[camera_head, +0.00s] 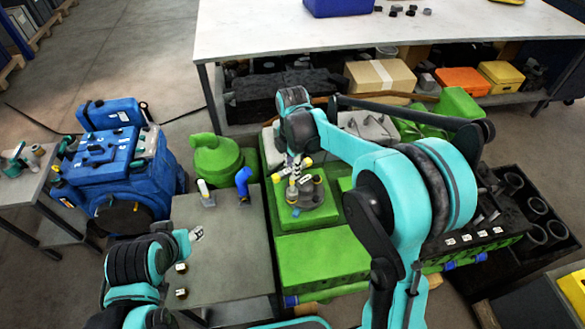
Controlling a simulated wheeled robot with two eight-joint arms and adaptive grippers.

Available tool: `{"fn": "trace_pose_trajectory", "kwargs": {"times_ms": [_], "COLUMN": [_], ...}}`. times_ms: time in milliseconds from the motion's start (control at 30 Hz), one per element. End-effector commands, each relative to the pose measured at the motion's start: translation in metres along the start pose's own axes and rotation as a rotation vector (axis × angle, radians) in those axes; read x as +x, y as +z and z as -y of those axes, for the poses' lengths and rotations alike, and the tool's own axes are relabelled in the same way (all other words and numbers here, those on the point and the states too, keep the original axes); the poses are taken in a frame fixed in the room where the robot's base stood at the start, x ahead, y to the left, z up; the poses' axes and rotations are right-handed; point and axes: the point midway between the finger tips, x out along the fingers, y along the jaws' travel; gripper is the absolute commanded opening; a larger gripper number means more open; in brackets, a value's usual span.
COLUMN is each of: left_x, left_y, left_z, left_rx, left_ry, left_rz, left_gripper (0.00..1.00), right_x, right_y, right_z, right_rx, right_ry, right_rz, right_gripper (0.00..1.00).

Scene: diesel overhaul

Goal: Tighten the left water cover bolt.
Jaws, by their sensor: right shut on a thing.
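A grey water cover (309,205) sits on top of the green engine block (320,262), with small yellow-marked pieces on and around it. My right arm reaches over from the right, and its gripper (294,176) points down at the cover. The right gripper is shut on a small bolt there; the bolt is mostly hidden by the fingers, and I cannot tell how far it is seated. My left gripper (197,234) is above the grey side table, away from the engine and apart from the cover. Its fingers are too small to read.
A blue engine (115,160) stands left. A white workbench (400,28) is behind. A dark crate of cylinders (548,205) is at right.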

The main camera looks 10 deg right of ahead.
Motion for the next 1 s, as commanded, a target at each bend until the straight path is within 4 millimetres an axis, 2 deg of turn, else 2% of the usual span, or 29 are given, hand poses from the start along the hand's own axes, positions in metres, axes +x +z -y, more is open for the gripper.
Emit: {"fn": "trace_pose_trajectory", "kwargs": {"times_ms": [100, 267, 567, 900, 1000], "left_x": [0.0, 0.0, 0.0, 0.01, 0.009], "left_y": [0.0, 0.0, 0.0, 0.007, 0.006], "left_z": [0.0, 0.0, 0.0, 0.0, 0.0], "left_rx": [0.0, 0.0, 0.0, 0.0, 0.0], "left_ry": [0.0, 0.0, 0.0, 0.0, 0.0], "left_rz": [0.0, 0.0, 0.0, 0.0, 0.0], "left_gripper": [0.43, 0.43, 0.43, 0.43, 0.43], "right_x": [0.0, 0.0, 0.0, 0.016, 0.015], "right_y": [0.0, 0.0, 0.0, 0.0, 0.0], "right_z": [0.0, 0.0, 0.0, 0.0, 0.0], "right_rx": [-0.11, -0.19, -0.196, -0.194, -0.186], "right_ry": [0.0, 0.0, 0.0, 0.0, 0.0], "right_rz": [0.0, 0.0, 0.0, 0.0, 0.0], "right_gripper": [0.0, 0.0, 0.0, 0.0, 0.0]}}
